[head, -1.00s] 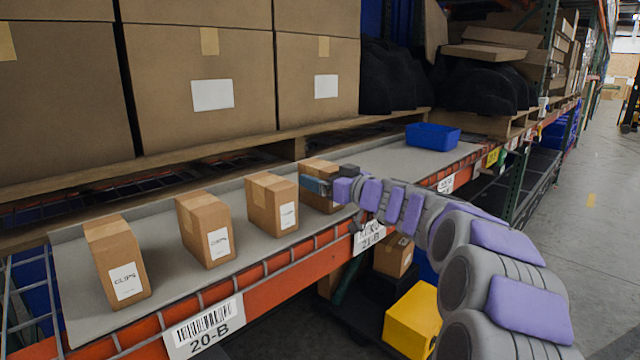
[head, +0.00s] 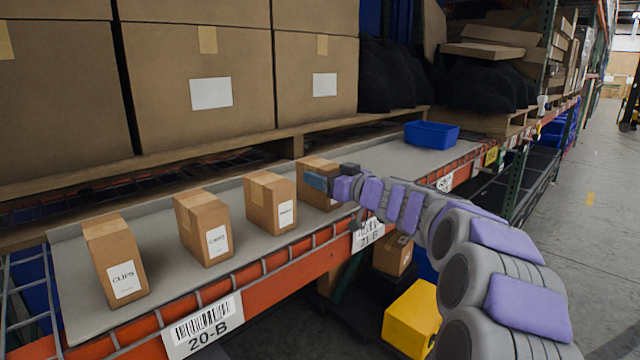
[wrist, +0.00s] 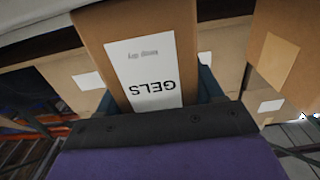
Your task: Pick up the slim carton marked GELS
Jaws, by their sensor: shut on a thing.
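The slim carton marked GELS (wrist: 121,25) fills the middle of the wrist view, its white label upside down there. My gripper (wrist: 158,95) is shut on it, with a blue-grey finger at each side of the carton. In the head view the same carton (head: 314,169) is the rightmost of the row on the shelf, partly hidden behind my gripper (head: 318,182).
A blue bin (head: 432,137) sits farther right on the shelf (head: 385,155). Large boxes (head: 190,60) stand behind.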

